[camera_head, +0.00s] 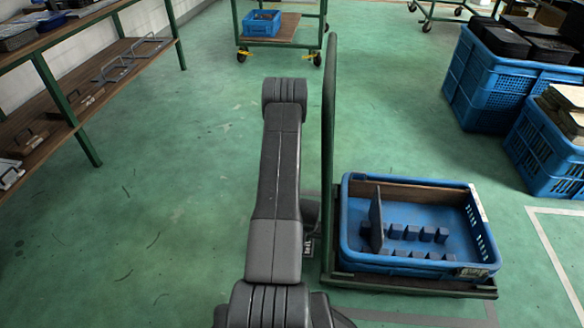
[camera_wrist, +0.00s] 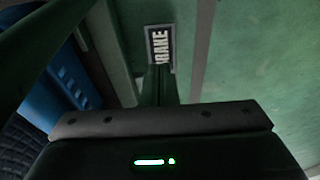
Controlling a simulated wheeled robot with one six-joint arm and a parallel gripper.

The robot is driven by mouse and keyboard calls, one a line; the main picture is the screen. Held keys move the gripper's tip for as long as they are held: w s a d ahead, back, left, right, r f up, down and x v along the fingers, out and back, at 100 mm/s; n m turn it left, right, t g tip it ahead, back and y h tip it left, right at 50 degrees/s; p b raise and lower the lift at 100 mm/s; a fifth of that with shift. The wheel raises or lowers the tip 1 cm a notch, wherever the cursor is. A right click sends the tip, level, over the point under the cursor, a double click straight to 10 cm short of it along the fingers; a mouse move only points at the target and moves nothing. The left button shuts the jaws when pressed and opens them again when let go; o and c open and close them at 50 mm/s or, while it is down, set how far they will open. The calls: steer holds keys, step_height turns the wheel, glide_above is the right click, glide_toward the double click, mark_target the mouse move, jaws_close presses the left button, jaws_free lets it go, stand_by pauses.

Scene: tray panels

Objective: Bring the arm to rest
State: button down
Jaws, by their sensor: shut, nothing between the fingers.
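My arm (camera_head: 276,190) extends forward from the bottom middle of the head view, beside the trolley's green upright post. In the wrist view, my gripper (camera_wrist: 165,86) is shut and empty above its dark housing, which carries a small green light. The narrow fingers are dim in shadow. A white and black BRAKE label (camera_wrist: 159,46) shows just beyond them; I cannot tell the gap. In the head view the arm hides most or all of my gripper.
A green trolley (camera_head: 385,287) with a blue crate (camera_head: 470,225) holding a thin upright panel and dark blocks stands close on the right. A shelf rack (camera_head: 80,110) stands left, another trolley (camera_head: 285,35) behind. Floor left of my arm is clear.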

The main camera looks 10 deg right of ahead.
steer(key=f+b, duration=0.1)
steer(key=f, duration=0.3)
steer(key=w+f+b, duration=0.1)
steer(key=f, duration=0.3)
steer(key=w+f+b, duration=0.1)
steer(key=f, duration=0.4)
steer(key=shift+w+d+b, duration=0.2)
steer(key=shift+d+b, duration=0.15)
steer(key=shift+r, duration=0.1)
